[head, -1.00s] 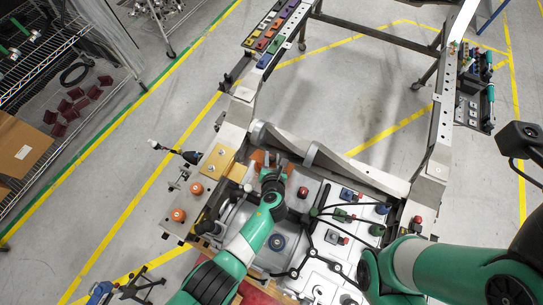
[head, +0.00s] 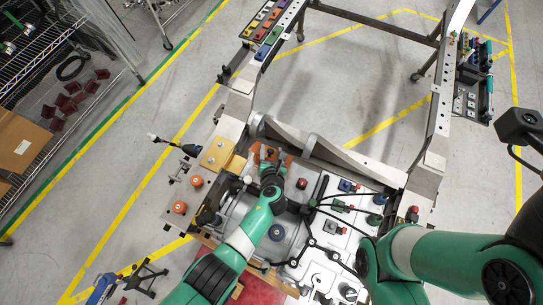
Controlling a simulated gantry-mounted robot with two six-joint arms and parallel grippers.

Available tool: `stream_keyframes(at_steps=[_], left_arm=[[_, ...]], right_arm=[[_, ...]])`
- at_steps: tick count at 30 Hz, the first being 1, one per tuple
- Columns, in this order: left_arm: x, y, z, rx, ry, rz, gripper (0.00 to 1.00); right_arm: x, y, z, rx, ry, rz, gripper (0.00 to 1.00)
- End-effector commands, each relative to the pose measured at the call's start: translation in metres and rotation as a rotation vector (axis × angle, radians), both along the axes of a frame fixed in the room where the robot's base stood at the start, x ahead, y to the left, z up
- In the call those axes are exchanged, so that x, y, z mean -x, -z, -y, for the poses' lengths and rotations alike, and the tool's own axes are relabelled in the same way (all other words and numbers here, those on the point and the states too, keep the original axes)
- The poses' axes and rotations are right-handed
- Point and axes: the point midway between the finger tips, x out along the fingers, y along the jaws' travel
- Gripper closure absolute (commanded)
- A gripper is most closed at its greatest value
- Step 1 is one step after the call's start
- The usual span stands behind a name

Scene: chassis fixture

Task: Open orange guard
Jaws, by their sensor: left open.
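The orange guard (head: 254,156) shows as orange-brown pieces at the back left of the grey chassis fixture (head: 236,219), on both sides of my left gripper. My left gripper (head: 268,156) is open and points away from me, over or at the guard. Its fingers and wrist hide the guard's middle, and I cannot tell whether they touch it. My right arm comes in from the right, and its gripper is not in view.
A yellow block (head: 216,153) and two orange knobs (head: 179,207) sit left of the guard. A curved grey bracket (head: 330,158) stands behind it. Black cables (head: 323,212) and small coloured connectors lie to the right. The floor beyond the frame is open.

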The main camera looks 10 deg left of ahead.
Motion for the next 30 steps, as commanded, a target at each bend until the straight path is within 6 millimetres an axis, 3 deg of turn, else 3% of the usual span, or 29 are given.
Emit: stream_keyframes(at_steps=[1,6,10,15,24,25,30], left_arm=[[0.007,-0.012,0.002,-0.001,0.002,-0.001,0.38],[0.039,-0.035,0.007,-0.001,0.004,-0.002,0.38],[0.064,-0.049,0.011,0.000,0.004,-0.001,0.38],[0.084,-0.058,0.014,0.000,0.002,0.000,0.38],[0.089,-0.058,0.015,-0.001,0.000,-0.001,0.38],[0.089,-0.058,0.015,-0.001,0.000,-0.001,0.40],[0.089,-0.058,0.015,0.089,-0.058,0.014,0.71]], right_arm=[[0.000,-0.016,0.000,0.000,0.000,0.001,0.50],[0.000,-0.053,0.000,0.000,0.000,0.001,0.50],[0.000,-0.071,0.000,0.000,0.000,0.001,0.50],[0.000,-0.079,0.000,0.000,0.000,0.001,0.50],[0.000,-0.078,0.000,0.000,0.000,0.000,0.50],[0.000,-0.078,0.000,0.000,0.000,0.000,0.50],[0.000,-0.078,0.000,0.000,0.000,0.000,0.50]])
